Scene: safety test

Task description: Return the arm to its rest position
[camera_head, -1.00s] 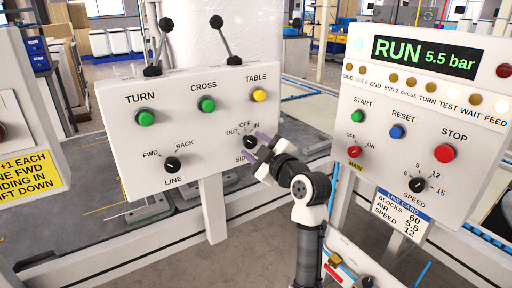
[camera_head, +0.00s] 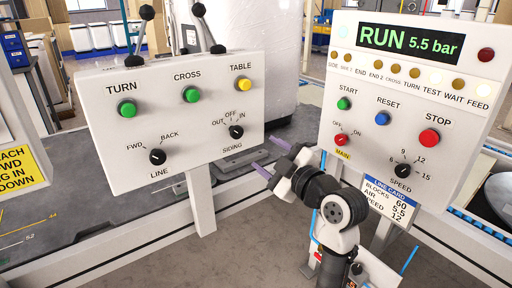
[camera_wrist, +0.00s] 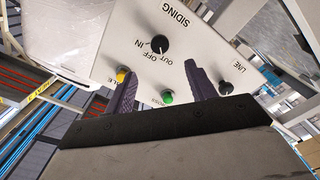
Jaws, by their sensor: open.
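My gripper (camera_head: 268,156) is open and empty, in front of the gap between the two control panels. It is apart from the siding knob (camera_head: 236,131), a black rotary knob at the lower right of the left panel (camera_head: 205,150). In the wrist view, my two purple fingers (camera_wrist: 158,78) are spread apart with the panel beyond them. The siding knob (camera_wrist: 159,44) shows there beyond the fingertips, with nothing touching it. My arm is bent, running from the lower right up to the gripper.
The right panel (camera_head: 338,180) stands close to my arm; its green display (camera_head: 410,42) reads RUN 5.5 bar. A line card (camera_head: 389,202) hangs below it. Two black levers (camera_head: 140,35) rise above the left panel. Bare floor (camera_head: 225,245) shows below the left panel.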

